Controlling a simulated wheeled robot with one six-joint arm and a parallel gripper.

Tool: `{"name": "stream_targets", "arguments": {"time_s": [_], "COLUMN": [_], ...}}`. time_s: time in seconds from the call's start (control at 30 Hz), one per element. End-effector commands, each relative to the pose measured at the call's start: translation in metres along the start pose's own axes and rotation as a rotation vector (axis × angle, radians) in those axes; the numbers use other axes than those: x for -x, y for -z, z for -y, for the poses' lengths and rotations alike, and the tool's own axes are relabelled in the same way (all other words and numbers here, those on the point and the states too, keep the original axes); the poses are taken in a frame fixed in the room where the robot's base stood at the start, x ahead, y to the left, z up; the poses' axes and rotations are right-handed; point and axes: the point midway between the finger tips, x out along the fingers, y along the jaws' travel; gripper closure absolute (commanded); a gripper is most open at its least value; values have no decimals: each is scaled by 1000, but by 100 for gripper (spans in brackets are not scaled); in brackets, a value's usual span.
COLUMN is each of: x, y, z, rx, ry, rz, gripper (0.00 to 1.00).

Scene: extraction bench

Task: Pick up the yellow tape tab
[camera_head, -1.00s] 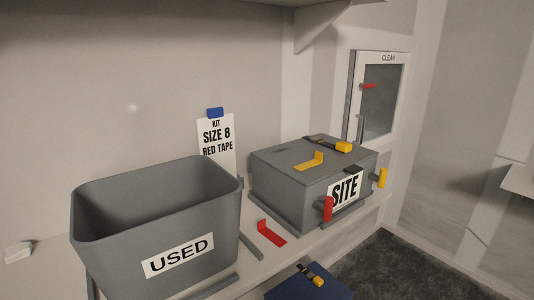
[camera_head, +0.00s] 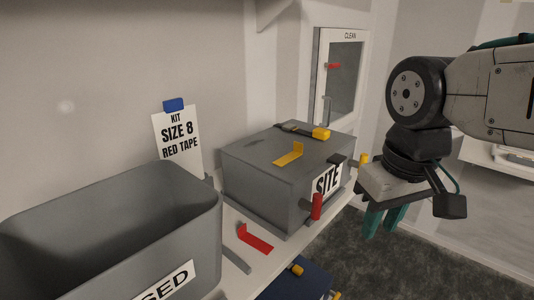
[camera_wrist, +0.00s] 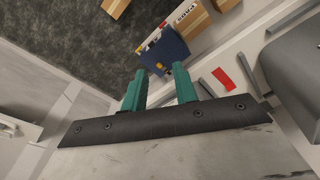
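The yellow tape tab (camera_head: 289,154) is a bent strip lying on the lid of the grey SITE box (camera_head: 262,190), with one end standing up. It is apart from my gripper. My gripper (camera_head: 382,224) hangs to the right of the box, in front of the right wall, with its teal fingers pointing down. The wrist view shows the two fingers (camera_wrist: 160,82) spread apart with nothing between them. I cannot make out the yellow tab in the wrist view.
A grey USED bin (camera_head: 205,222) stands at left on the bench. A red tab (camera_head: 255,239) lies between bin and box. A black strap with a yellow end (camera_head: 320,133) is on the lid's back. A blue case (camera_head: 297,283) sits lower, in front of the bench.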

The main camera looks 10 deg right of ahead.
Motion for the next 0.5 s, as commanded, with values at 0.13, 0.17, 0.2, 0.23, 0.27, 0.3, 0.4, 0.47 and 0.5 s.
{"name": "stream_targets", "arguments": {"time_s": [0.13,0.17,0.2,0.23,0.27,0.3,0.4,0.47,0.5], "x": [28,34,40,45,49,53,60,62,63], "y": [60,74,94,108,122,141,187,211,226], "z": [3,4,5,6,7,8,10,10,11], "rx": [110,139,176,204,231,268,351,397,424], "ry": [15,18,22,26,29,33,45,50,53], "rz": [5,5,4,5,5,5,3,1,-1], "gripper": [71,71,71,71,71,71,71,71,71]}}
